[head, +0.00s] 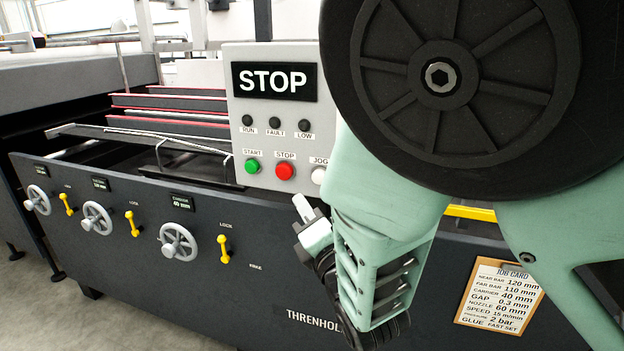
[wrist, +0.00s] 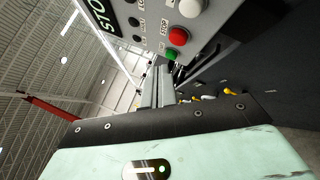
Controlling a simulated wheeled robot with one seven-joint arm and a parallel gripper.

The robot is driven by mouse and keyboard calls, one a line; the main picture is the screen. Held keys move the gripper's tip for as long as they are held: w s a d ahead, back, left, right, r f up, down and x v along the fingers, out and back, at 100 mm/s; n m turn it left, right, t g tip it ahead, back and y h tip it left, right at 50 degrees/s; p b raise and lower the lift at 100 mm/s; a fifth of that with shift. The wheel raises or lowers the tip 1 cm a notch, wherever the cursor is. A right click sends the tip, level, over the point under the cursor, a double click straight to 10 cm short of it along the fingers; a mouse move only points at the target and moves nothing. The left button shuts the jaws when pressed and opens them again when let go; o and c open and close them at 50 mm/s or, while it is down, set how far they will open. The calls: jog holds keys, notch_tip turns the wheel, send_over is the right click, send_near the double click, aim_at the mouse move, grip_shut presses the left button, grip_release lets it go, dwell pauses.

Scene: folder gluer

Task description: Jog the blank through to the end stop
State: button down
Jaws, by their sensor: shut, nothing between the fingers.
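The grey control panel (head: 240,150) carries a black display reading STOP (head: 275,82). Below it are dark RUN, FAULT and LOW lamps, a green START button (head: 252,166), a red STOP button (head: 285,171) and a white JOG button (head: 318,176). My gripper (head: 302,205) is shut and empty, just below and left of the JOG button in the head view. The wrist view shows its closed fingers (wrist: 158,82) apart from the JOG button (wrist: 192,8). I cannot make out a blank or the end stop; my arm hides the machine's right part.
The machine's front panel (head: 130,215) has several handwheels (head: 178,243) and yellow lock levers (head: 223,250). Red-edged bars (head: 170,103) lie behind it. A job card (head: 500,292) hangs at the lower right. Open floor (head: 40,310) shows at the lower left.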

aim_at(319, 177)
jog(key=shift+w+d, duration=0.4)
jog(key=shift+w, duration=0.75)
jog(key=shift+w+d, duration=0.4)
jog(key=shift+w, duration=0.7)
jog(key=shift+w+d, duration=0.4)
jog(key=shift+w, duration=0.75)
jog(key=shift+w, duration=0.1)
jog(key=shift+w+d, duration=0.15)
jog(key=shift+w, duration=0.15)
